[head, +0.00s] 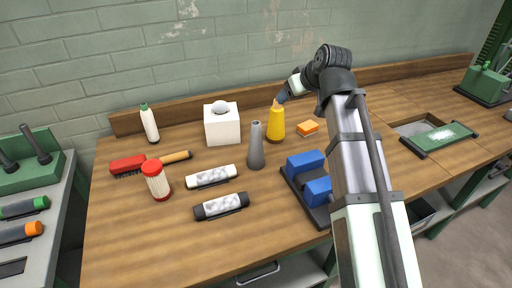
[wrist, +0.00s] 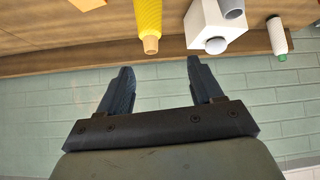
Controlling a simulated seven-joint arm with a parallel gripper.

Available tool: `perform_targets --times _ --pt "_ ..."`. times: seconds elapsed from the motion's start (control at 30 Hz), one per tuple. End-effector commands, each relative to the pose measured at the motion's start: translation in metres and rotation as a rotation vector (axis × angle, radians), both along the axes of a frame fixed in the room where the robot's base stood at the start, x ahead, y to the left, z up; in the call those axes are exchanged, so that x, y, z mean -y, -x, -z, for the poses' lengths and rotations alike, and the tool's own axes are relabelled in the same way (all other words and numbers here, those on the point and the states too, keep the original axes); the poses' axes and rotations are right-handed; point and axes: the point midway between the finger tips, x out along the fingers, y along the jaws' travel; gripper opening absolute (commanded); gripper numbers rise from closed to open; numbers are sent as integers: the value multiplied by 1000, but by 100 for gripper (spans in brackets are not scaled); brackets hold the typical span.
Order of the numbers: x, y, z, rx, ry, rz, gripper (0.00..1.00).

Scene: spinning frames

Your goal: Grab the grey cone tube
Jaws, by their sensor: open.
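The grey cone tube (head: 256,150) stands upright on the wooden workbench (head: 130,235), narrow end up, between the white tissue box and the yellow bottle. In the wrist view, which looks upside down, a grey rounded end at the top edge (wrist: 232,8) appears to be its tip, overlapping the box; the rest is out of frame. My gripper (head: 281,98) is above and beside the top of the yellow bottle, to the upper right of the tube and apart from it. In the wrist view my gripper (wrist: 159,85) has its fingers spread, with nothing between them.
The yellow bottle (head: 277,125) stands right of the tube, and the tissue box (head: 222,127) behind left. White (head: 212,177) and black (head: 221,206) cylinders lie in front left. A blue-blocked vise (head: 306,170) sits front right. An orange sponge (head: 308,128) lies behind it.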

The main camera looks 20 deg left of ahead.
Motion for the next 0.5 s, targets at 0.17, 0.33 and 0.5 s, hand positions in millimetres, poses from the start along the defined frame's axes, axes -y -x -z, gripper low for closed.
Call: perform_targets --times 0.17,0.33,0.5 --pt "-26 60 -3 -93 72 -63 66" --pt "-35 87 -3 -137 111 -88 66" --pt "-40 89 4 -149 120 -93 66"
